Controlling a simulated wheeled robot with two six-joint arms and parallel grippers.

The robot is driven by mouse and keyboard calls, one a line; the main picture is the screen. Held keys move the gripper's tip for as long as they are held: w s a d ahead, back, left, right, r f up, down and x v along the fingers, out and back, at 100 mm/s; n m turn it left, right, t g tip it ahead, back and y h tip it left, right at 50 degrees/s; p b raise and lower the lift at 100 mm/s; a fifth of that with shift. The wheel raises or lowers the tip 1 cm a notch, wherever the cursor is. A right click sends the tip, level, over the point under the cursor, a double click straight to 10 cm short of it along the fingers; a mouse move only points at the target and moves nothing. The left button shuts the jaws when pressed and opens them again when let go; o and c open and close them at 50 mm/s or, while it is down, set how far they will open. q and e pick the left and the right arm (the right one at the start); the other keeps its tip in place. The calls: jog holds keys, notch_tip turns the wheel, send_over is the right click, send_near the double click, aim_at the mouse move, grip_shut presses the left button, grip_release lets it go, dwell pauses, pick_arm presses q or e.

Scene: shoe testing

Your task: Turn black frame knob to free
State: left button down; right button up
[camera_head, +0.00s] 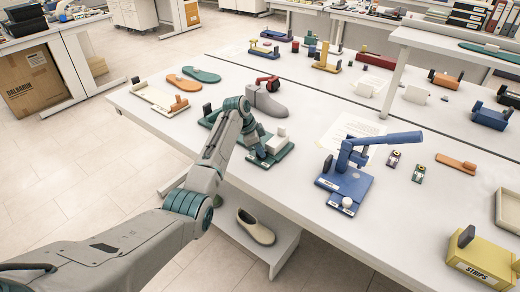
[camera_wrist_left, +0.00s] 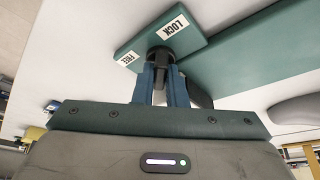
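The black knob (camera_wrist_left: 160,55) sits on a green base plate (camera_wrist_left: 205,28) between a white LOCK label (camera_wrist_left: 172,27) and a white FREE label (camera_wrist_left: 128,58). My left gripper (camera_wrist_left: 162,68) has its two blue fingers close together, one on each side of the knob, and they appear to touch it. In the head view my left gripper (camera_head: 258,146) reaches down to the green frame (camera_head: 283,152) near the table's front edge. The arm and gripper hide the knob there. My right gripper is not in view.
A grey shoe (camera_head: 268,100) stands just behind the green frame. A blue press (camera_head: 345,178) with a raised lever stands to its right. A beige clog (camera_head: 256,226) lies on a lower shelf.

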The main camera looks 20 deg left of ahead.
pick_arm(q)
jog(key=shift+w+m+g+b, duration=0.1)
jog(key=shift+m+g+b, duration=0.4)
jog(key=shift+m, duration=0.4)
jog(key=m+g+b, duration=0.1)
jog(key=m+b, duration=0.2)
jog(key=shift+w+f, duration=0.1)
jog(key=shift+f, duration=0.05)
jog(key=m+g+b, duration=0.1)
jog(key=m+b, duration=0.1)
jog(key=m, duration=0.1)
jog(key=shift+b, duration=0.4)
jog(key=shift+m+b, duration=0.35)
jog(key=shift+m, duration=0.15)
jog(key=shift+g, duration=0.3)
jog(key=shift+r, duration=0.2)
jog(key=c, duration=1.7)
grip_release()
jog(key=shift+c, duration=0.2)
